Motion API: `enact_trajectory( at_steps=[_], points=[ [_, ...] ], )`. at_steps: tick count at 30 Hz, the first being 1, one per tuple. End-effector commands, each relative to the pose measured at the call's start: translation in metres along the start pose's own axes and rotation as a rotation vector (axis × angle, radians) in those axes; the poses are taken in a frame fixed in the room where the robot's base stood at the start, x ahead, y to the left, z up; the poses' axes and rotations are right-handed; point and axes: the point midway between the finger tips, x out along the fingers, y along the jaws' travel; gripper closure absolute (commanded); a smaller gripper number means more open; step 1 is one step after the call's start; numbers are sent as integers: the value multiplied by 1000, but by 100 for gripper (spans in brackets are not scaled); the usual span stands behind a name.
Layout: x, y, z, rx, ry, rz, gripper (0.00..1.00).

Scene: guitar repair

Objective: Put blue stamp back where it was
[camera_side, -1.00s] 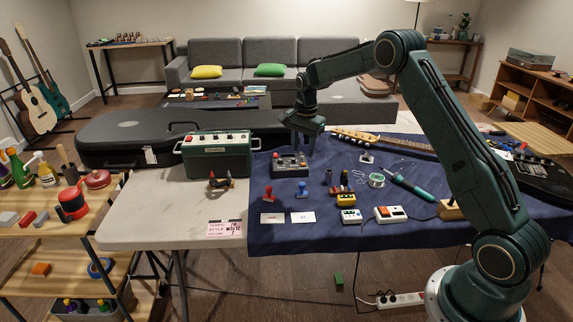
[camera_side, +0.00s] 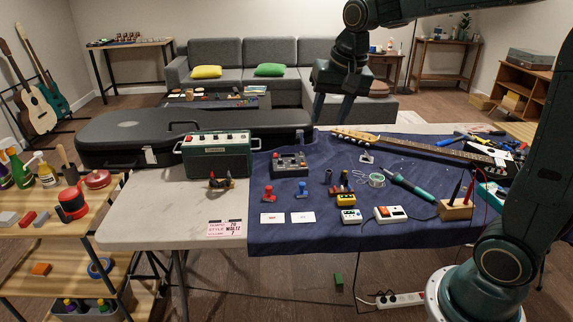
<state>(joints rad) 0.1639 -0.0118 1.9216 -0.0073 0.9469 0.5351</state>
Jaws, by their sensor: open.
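The blue stamp (camera_side: 302,190) stands on the blue cloth, just behind a white card (camera_side: 303,217). A red stamp (camera_side: 268,193) stands to its left, behind another white card (camera_side: 272,218). My gripper (camera_side: 332,108) is open and empty, high above the back edge of the table. It is well above and behind the blue stamp, touching nothing.
A grey pedal box (camera_side: 291,163) sits behind the stamps, and a green amplifier (camera_side: 217,156) stands to the left. Small pedals, a solder spool (camera_side: 376,180) and a guitar (camera_side: 420,147) lie to the right.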

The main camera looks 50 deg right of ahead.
Motion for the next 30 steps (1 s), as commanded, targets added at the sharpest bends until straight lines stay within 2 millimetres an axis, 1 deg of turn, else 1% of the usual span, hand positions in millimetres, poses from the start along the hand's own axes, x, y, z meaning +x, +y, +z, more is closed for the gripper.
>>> enact_trajectory(
  at_steps=[1,6,13,16,21,25,30],
  points=[
    [-9,3,12,-38,12,-10,57],
    [-30,14,50,-169,45,-36,57],
    [-48,33,102,-349,91,-67,57],
    [-51,43,124,-425,113,-79,57],
    [-52,61,158,-549,149,-97,57],
    [-49,71,177,-623,171,-106,57],
    [-46,78,189,-672,186,-112,57]
  ],
)
